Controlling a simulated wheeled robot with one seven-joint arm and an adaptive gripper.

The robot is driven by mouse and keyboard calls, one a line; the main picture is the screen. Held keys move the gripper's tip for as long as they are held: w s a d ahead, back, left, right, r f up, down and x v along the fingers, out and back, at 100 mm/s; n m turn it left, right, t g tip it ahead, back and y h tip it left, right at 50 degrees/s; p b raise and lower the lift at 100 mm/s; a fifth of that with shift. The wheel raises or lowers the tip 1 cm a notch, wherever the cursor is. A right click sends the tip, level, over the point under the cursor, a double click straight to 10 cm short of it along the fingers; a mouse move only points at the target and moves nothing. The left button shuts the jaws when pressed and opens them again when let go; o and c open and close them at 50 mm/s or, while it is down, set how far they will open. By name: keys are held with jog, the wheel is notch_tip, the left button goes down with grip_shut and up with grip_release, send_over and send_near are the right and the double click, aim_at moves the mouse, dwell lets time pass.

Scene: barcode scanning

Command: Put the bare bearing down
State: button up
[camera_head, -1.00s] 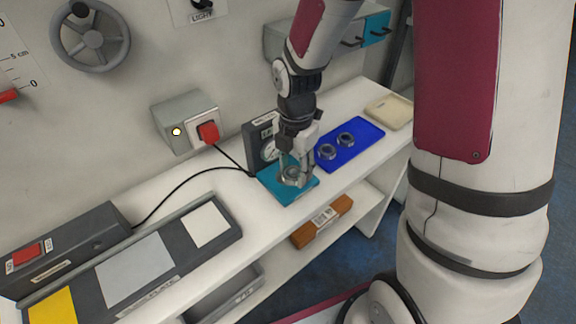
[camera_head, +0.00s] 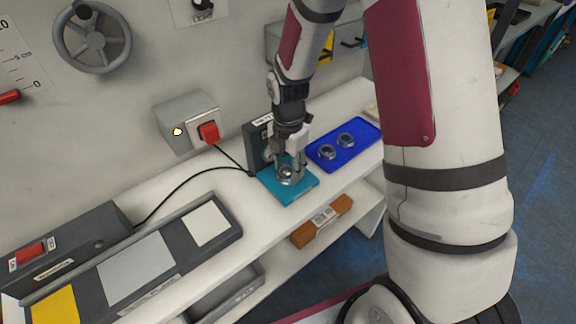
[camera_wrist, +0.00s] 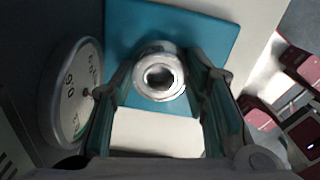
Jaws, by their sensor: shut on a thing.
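The bare bearing (camera_head: 287,174) is a silver metal ring between the fingers of my gripper (camera_head: 290,166). In the wrist view the bearing (camera_wrist: 159,74) shows its round hole, with a finger on each side, and my gripper (camera_wrist: 161,66) is shut on it. It is over the teal plate (camera_head: 292,195) beside a dark box with a dial. I cannot tell whether the bearing touches the plate. The round dial (camera_wrist: 77,90) faces the gripper at the left.
A blue tray (camera_head: 361,149) with two metal rings lies right of the teal plate. A dark panel (camera_head: 160,250) with coloured squares lies at the left. A brown box (camera_head: 322,222) sits on the lower shelf.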

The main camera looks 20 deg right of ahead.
aim_at(288, 170)
jog(key=o, duration=1.4)
jog(key=shift+c, duration=0.2)
jog(key=s+r+m+t, duration=0.1)
jog(key=s+r+m, duration=0.35)
jog(key=r, duration=0.65)
jog(key=s+r+m+t, duration=0.1)
jog(key=s+r+m, duration=0.3)
jog(key=r, duration=0.8)
jog(key=s+r+m+t, duration=0.3)
jog(key=s+r+m, duration=0.1)
jog(key=s+m, duration=0.8)
jog(key=shift+r+m, duration=0.4)
jog(key=shift+m, duration=1.25)
jog(key=shift+s, duration=0.1)
